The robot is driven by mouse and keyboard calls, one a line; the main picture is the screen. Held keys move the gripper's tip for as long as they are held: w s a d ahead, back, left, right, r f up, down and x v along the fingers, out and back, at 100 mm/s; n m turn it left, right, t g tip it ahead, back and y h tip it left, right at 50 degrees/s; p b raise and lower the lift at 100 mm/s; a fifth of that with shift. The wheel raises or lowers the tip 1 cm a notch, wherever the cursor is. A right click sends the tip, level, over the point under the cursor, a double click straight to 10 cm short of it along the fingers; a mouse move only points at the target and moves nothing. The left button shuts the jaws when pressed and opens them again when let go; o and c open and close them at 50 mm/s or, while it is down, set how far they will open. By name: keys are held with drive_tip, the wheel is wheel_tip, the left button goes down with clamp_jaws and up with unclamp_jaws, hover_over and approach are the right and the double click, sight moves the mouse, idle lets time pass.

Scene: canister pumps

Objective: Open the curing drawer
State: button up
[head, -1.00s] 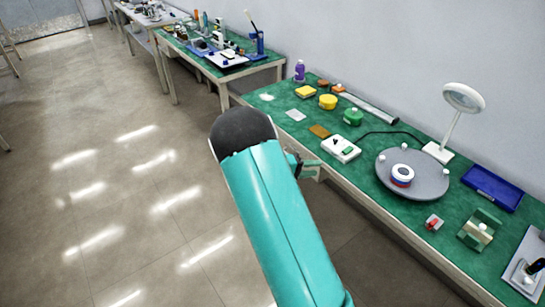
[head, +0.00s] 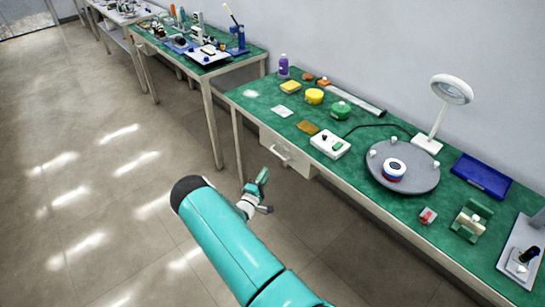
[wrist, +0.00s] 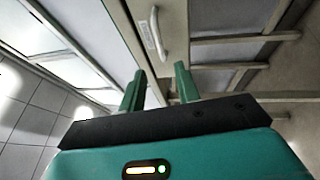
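The curing drawer (head: 271,138) is a pale box under the front edge of the green-topped bench. Its front looks flush with the bench edge, so it appears shut. Its bar handle (head: 281,153) shows on the front. My gripper (head: 264,192) is open and empty, in front of and below the handle, apart from it. In the wrist view, the handle (wrist: 157,35) stands above and beyond my gripper's (wrist: 159,72) two spread green fingers. The drawer's inside is hidden.
The bench top holds a grey turntable (head: 420,182), a white switch box (head: 330,144), a magnifier lamp (head: 452,89) and a blue tray (head: 481,176). A bench leg (head: 238,145) stands left of the drawer. The floor (head: 90,150) to the left is clear.

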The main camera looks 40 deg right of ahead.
drive_tip(key=x, duration=1.1)
clamp_jaws()
